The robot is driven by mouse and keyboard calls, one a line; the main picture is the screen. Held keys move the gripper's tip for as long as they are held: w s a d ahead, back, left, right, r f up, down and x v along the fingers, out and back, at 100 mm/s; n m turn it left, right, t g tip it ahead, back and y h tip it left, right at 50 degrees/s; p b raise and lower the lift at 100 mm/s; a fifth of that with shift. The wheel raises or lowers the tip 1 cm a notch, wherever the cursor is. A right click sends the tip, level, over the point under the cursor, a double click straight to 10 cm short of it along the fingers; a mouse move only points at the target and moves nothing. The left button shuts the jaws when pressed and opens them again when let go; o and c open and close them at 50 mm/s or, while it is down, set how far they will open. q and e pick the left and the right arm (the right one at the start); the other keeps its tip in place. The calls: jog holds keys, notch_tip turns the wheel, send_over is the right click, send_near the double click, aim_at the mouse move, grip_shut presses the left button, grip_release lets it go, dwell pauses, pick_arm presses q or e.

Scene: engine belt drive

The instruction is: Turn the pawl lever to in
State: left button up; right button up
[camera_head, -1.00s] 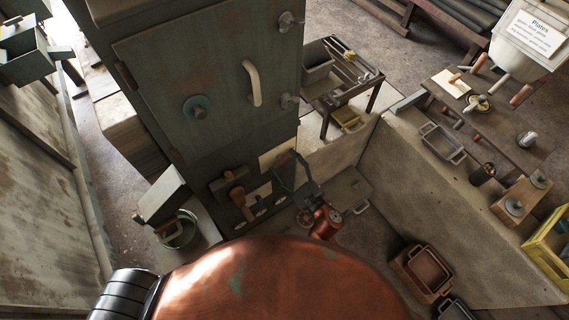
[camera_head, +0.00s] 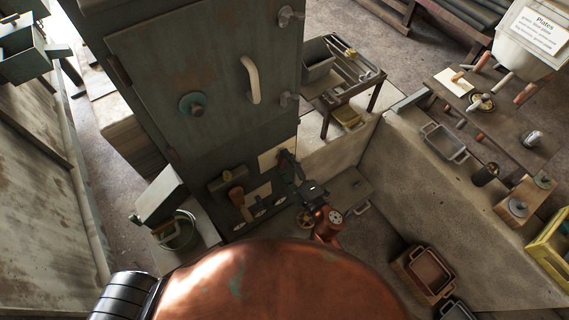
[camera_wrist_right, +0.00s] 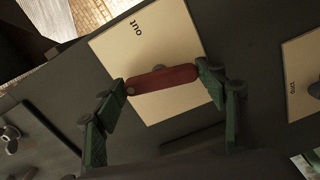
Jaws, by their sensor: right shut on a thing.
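The pawl lever (camera_wrist_right: 163,79) is a dark red bar with rounded ends on a cream plate (camera_wrist_right: 150,38) in the right wrist view. The word "out" is printed near one end of the plate; no "in" mark is visible. My right gripper (camera_wrist_right: 165,92) is shut on the lever, its green pads at the lever's two ends. In the head view my right gripper (camera_head: 287,162) is at the cream plate (camera_head: 270,158) low on the dark cabinet, and hides the lever. My left gripper is out of view.
A second cream plate (camera_wrist_right: 302,72) is beside the first. A low wall (camera_head: 420,185) and a tray (camera_head: 430,270) lie to the right. A green pot (camera_head: 178,232) stands left.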

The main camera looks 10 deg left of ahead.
jog(key=shift+n, duration=1.2)
jog(key=shift+b, duration=0.3)
jog(key=o, duration=1.2)
jog(key=shift+c, duration=0.2)
jog(key=v, duration=1.2)
